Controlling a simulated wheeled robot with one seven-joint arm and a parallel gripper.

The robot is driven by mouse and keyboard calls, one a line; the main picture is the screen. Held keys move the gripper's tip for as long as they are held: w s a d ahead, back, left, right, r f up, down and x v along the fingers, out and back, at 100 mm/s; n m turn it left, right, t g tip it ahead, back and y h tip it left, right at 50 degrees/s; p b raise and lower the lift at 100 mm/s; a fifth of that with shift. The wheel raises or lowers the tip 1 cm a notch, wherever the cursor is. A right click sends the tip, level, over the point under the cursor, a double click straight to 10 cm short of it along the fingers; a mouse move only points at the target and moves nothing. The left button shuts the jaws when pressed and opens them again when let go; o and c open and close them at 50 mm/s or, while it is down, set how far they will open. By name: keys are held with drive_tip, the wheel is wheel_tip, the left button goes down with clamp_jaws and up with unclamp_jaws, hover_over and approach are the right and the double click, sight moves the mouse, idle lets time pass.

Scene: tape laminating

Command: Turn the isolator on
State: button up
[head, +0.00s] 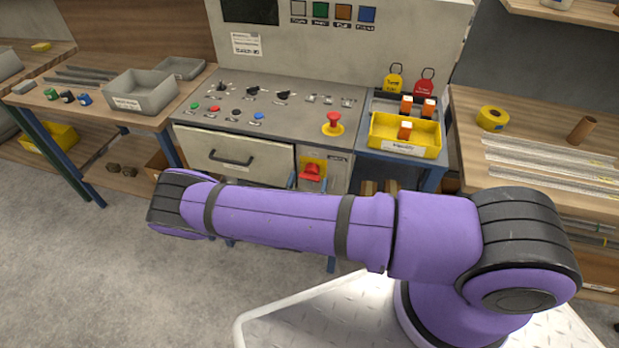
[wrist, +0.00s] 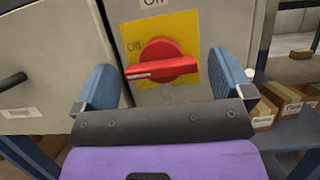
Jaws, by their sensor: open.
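The isolator (head: 312,171) is a red rotary handle on a yellow plate, low on the front of the grey machine. In the wrist view the isolator's red handle (wrist: 161,66) lies roughly level, its left end beside the "Off" marking on the yellow plate (wrist: 188,30). An "On" label shows above the plate. My gripper (wrist: 165,85) is open, with one blue finger on each side of the handle and neither visibly closed on it. In the head view, my arm hides most of the gripper.
A drawer handle (wrist: 12,80) is left of the isolator. Cardboard boxes (wrist: 285,103) stand on a shelf at right. A red emergency stop (head: 333,122) is on the panel above, beside a yellow bin (head: 405,148) with orange-and-white blocks. Side tables flank the machine.

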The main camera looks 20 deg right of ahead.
drive_tip(key=shift+x, duration=0.8)
drive_tip(key=shift+c, duration=0.5)
drive_tip(key=c, duration=1.2)
